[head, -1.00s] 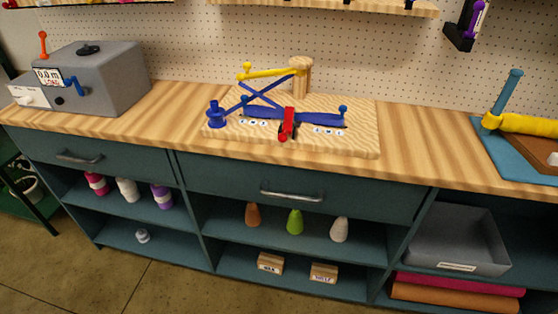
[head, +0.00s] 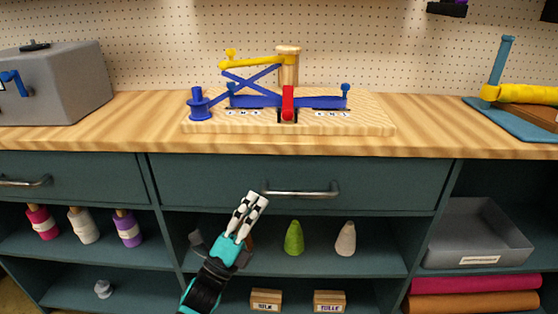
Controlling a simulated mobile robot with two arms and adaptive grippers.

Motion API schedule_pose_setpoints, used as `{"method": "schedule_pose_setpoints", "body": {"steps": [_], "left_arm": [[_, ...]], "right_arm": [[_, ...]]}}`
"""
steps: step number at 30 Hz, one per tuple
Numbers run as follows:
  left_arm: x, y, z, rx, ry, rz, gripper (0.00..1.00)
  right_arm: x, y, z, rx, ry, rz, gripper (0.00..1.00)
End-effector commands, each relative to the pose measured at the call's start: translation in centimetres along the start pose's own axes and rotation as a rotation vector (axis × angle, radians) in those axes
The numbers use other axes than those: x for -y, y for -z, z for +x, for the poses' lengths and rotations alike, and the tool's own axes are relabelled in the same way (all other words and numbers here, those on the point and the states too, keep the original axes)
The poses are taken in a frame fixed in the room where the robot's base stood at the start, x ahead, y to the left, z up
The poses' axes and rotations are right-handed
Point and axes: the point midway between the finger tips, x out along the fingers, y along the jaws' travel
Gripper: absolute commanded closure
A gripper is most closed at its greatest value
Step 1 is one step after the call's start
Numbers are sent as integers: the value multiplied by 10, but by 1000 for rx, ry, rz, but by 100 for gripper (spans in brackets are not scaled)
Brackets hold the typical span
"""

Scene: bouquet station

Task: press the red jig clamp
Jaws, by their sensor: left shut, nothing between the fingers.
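The red jig clamp (head: 288,102) stands at the middle front of a wooden jig board (head: 376,119) on the worktop, in front of a blue bar (head: 318,101). My left gripper (head: 254,198) is shut and empty. It shows in front of the cabinet, below the worktop edge and below and left of the clamp, apart from it. It hides most of the orange cone on the shelf. My right gripper is not in view.
The worktop (head: 430,137) is clear on both sides of the board. A grey machine (head: 65,85) stands at left and a blue stand with a yellow roll (head: 525,95) at right. A drawer handle (head: 300,191) sticks out behind my gripper.

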Motion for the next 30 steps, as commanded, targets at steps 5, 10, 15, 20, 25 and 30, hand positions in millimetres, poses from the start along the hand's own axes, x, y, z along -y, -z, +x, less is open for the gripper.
{"method": "schedule_pose_setpoints", "body": {"steps": [5, 10, 15, 20, 25, 30], "left_arm": [[25, 11, 14, -74, 160, 147, 100], [34, 17, 16, -107, 236, 211, 100], [35, 18, 16, -111, 246, 218, 100], [34, 18, 16, -111, 244, 217, 100], [37, 19, 25, -110, 245, 215, 100], [44, 23, 52, -110, 248, 216, 100]], "right_arm": [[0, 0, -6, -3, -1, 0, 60], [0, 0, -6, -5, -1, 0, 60], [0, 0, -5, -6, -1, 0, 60], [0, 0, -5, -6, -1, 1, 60], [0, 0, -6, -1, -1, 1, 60], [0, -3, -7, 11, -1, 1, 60]]}}
